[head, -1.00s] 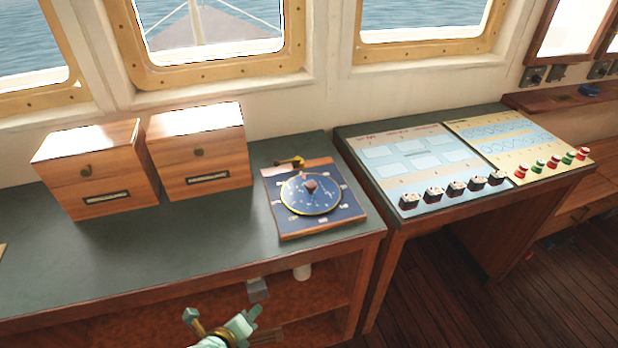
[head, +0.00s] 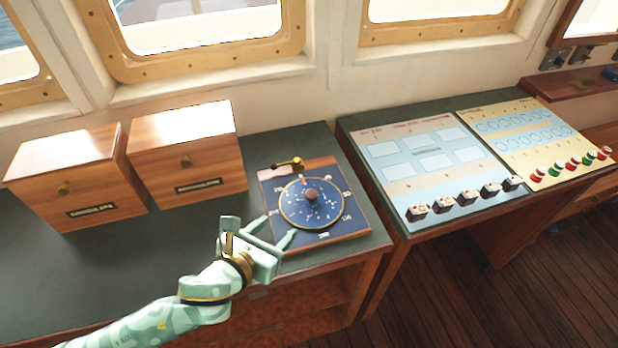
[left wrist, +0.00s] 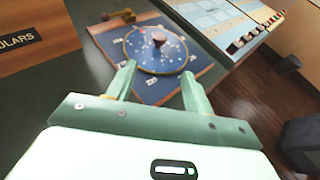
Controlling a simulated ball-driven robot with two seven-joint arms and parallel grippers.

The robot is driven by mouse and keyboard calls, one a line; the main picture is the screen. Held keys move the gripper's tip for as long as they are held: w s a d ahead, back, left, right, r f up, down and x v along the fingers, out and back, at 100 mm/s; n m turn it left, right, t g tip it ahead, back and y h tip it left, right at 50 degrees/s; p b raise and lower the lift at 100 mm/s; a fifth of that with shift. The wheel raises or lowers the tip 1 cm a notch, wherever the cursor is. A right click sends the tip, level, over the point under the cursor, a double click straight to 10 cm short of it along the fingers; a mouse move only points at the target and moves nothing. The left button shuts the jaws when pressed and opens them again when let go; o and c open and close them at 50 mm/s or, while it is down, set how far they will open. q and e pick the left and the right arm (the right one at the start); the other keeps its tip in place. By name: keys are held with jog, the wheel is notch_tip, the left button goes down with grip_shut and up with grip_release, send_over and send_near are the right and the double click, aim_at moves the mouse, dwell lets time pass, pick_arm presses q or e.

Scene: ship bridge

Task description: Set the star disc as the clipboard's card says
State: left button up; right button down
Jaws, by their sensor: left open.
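The star disc (head: 322,212) is a round dark blue dial with a gold rim and a brown centre knob (head: 311,195). It sits on a square blue board with a wooden strip at its back and a brass piece (head: 288,163) there. In the left wrist view the disc (left wrist: 147,60) lies just beyond my fingertips. My left gripper (head: 262,229) is open and empty, over the board's near left corner; it also shows in the left wrist view (left wrist: 158,78). No clipboard or card is in view. My right gripper is not in view.
Two wooden boxes (head: 62,170) (head: 180,145) with brass knobs and labels stand on the dark counter (head: 120,262), left of the disc. A second desk on the right holds a blue panel (head: 425,165) with dark blocks and a cream panel (head: 535,135) with red and green buttons.

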pick_arm(q)
jog(key=b, duration=0.2)
send_near(311, 194)
jog(key=b+x, duration=0.2)
jog(key=x, duration=0.6)
jog(key=shift+s+f, duration=0.1)
jog(key=shift+w+d+f, duration=0.1)
jog(key=shift+w, duration=0.25)
grip_shut()
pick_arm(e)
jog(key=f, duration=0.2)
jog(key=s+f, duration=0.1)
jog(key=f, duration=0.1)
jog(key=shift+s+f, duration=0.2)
